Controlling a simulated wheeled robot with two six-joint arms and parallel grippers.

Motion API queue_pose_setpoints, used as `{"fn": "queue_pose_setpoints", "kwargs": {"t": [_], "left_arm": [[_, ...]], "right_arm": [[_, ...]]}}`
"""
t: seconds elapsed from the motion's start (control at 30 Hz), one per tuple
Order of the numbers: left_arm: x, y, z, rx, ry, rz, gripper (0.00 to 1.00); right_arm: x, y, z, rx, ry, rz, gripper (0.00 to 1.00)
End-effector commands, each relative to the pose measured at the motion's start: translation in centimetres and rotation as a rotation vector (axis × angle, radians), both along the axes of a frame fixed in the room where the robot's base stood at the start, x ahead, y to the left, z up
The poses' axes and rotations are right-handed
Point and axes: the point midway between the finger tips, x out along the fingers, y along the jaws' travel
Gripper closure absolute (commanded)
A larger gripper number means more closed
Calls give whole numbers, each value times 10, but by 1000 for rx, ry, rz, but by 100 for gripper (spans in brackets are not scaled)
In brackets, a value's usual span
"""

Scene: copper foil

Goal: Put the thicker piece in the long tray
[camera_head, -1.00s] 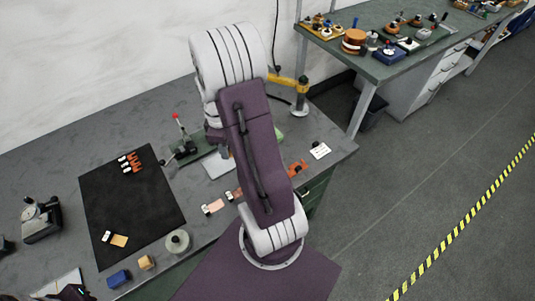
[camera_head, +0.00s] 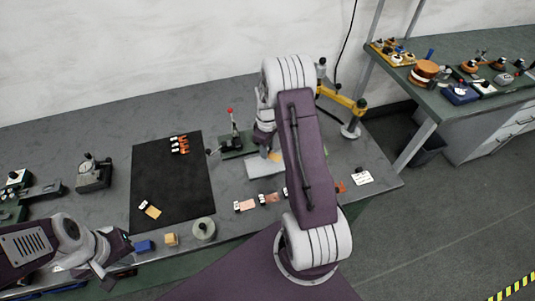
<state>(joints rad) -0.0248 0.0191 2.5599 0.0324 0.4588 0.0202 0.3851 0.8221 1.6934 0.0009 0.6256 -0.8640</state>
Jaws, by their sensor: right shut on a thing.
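Several copper-coloured pieces with white tags are in the head view. One pair (camera_head: 245,205) and another (camera_head: 270,198) lie near the table's front edge. An orange piece (camera_head: 341,187) shows right of my right arm. A tan piece (camera_head: 153,211) and a group of orange pieces (camera_head: 180,145) lie on the black mat (camera_head: 170,180). I cannot tell which piece is thicker or pick out a long tray. My right arm's jaws are hidden behind its upper links. My left gripper (camera_head: 122,252) is at the lower left, near a blue block (camera_head: 144,246); its jaw opening is unclear.
A white plate (camera_head: 258,167) lies partly behind my right arm, beside a small press with a red knob (camera_head: 230,112). A tape roll (camera_head: 203,228) and tan block (camera_head: 171,240) are near the front edge. A dial device (camera_head: 94,173) stands left; a yellow-armed stand (camera_head: 345,103) stands right.

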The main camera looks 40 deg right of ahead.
Motion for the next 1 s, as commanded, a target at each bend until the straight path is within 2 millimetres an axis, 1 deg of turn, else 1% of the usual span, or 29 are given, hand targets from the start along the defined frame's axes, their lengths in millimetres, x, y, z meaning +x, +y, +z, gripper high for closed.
{"fn": "queue_pose_setpoints", "kwargs": {"t": [0.07,0.1,0.2,0.3,0.37,0.57,0.7,0.73,0.8,1.0], "left_arm": [[0,0,0,0,0,0,100],[0,0,2,0,0,0,100],[0,0,6,0,0,0,100],[0,0,8,0,0,0,100],[0,0,8,0,0,0,100],[0,0,7,0,0,0,100],[0,0,3,0,0,0,100],[0,0,4,0,0,0,100],[0,0,5,0,0,0,100],[0,0,5,0,0,0,100]], "right_arm": [[0,0,-1,1,0,0,100],[0,0,-5,1,3,0,100],[-2,1,-24,3,6,0,100],[-1,0,-37,1,2,0,100],[0,0,-40,0,0,0,100],[0,0,-40,0,0,0,100],[0,0,-45,0,0,0,100],[0,0,-44,0,0,0,63],[0,0,-44,0,0,0,46],[0,0,-43,-1,-3,0,46]]}}
